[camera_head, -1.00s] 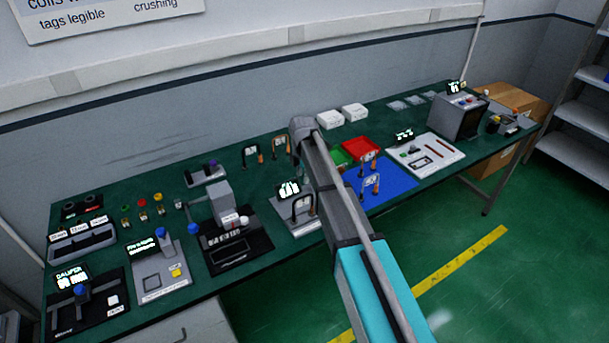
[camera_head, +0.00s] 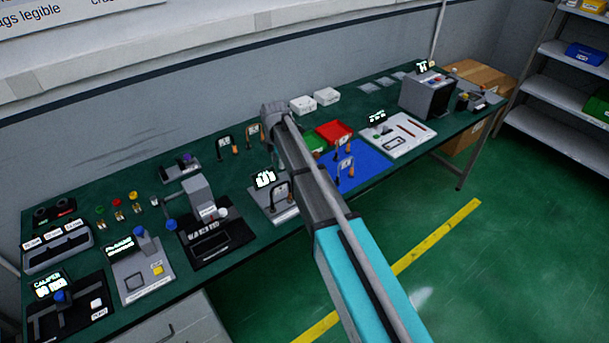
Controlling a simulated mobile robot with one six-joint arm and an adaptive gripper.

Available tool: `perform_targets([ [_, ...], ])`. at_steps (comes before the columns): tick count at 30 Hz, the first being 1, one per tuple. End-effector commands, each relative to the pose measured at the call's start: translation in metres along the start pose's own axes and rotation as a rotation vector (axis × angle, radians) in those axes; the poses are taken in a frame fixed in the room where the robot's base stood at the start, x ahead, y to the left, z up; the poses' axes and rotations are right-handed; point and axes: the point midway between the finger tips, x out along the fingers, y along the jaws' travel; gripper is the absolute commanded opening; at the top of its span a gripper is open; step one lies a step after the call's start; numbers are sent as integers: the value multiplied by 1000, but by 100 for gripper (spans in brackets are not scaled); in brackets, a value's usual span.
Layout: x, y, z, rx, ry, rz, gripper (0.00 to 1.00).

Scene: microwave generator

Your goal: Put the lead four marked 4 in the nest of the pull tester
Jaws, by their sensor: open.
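Several small looped pieces with dark and orange legs and white tags stand on the green bench: two at the back (camera_head: 226,145) and (camera_head: 253,135), and others (camera_head: 343,168) by the blue mat. Another dark loop (camera_head: 279,192) stands on a grey plate with a lit display. The tag marks are too small to read, so I cannot tell which is lead four. A device with a grey head (camera_head: 197,193) over a black base may be the pull tester; its label is illegible. My arm reaches across the bench; its end and fingers are hidden behind its own links.
Left on the bench are a caliper station (camera_head: 62,302) and a grey fixture (camera_head: 143,268) with a blue knob. Green and red trays (camera_head: 334,132), a blue mat (camera_head: 372,166), a white board (camera_head: 402,135) and a dark box (camera_head: 425,98) stand right. Open floor lies in front.

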Motion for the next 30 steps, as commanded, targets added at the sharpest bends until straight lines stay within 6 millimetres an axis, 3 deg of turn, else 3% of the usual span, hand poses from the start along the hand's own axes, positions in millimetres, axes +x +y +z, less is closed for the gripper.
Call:
perform_targets([
  [5,0,-6,2,26,0,0,48],
  [11,0,-35,12,183,0,0,48],
  [30,0,-220,50,1302,-2,-1,48],
])
